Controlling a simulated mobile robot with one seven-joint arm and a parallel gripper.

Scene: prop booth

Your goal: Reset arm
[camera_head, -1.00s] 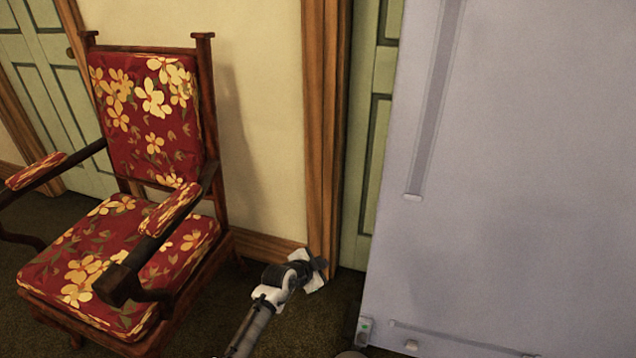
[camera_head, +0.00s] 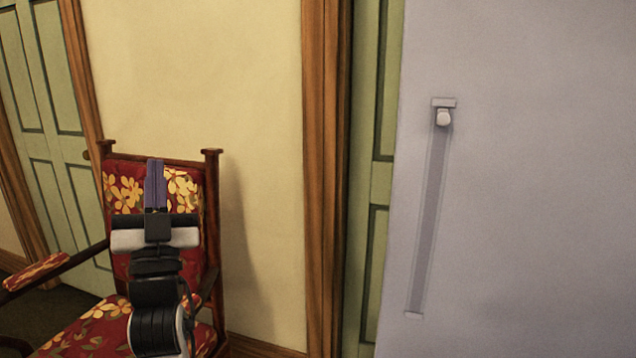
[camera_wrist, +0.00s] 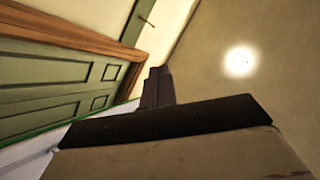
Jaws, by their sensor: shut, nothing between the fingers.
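My gripper (camera_head: 155,185) is raised in front of the red floral armchair in the head view, its fingers pointing up. The two fingers are together with nothing between them. In the wrist view my gripper (camera_wrist: 156,86) shows as dark fingers side by side, pointing toward the ceiling. My forearm and wrist cover part of the chair's back and seat.
The armchair (camera_head: 122,190) stands at the left by a cream wall (camera_head: 225,75). A green door (camera_head: 45,120) is behind it. Another green door (camera_head: 375,150) is partly hidden by a large grey panel (camera_head: 530,180) at the right. The wrist view shows a ceiling light (camera_wrist: 239,61).

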